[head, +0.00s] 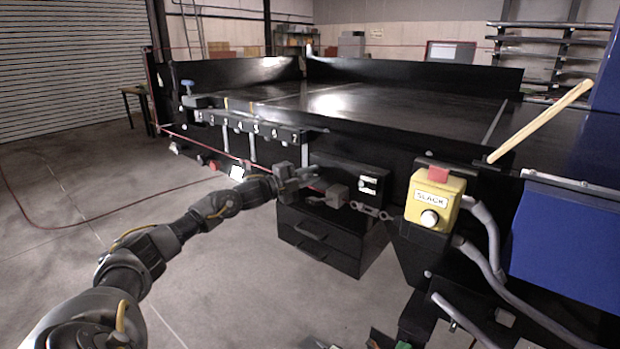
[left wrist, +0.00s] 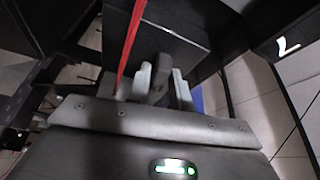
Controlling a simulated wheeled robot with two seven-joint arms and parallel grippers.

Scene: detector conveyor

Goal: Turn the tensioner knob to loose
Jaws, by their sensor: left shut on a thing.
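My left gripper (head: 312,181) reaches in from the left to the front of the black conveyor machine, just left of a small dark box. In the left wrist view, the two fingers of my left gripper (left wrist: 162,88) are shut on a dark grey knob (left wrist: 159,72), which stands between them. In the head view the fingers largely hide this knob, and its setting cannot be read. A yellow box (head: 412,205) with a red top carries a label reading SLACK above a pale round lamp or button. My right gripper cannot be made out.
A red cord (left wrist: 131,42) runs close beside the left fingers. A grey block (head: 337,195) and a chain-like link (head: 371,210) sit right of my gripper. Black drawers (head: 325,238) stand below. A numbered rail (head: 255,128) is at left. The floor at left is mostly clear.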

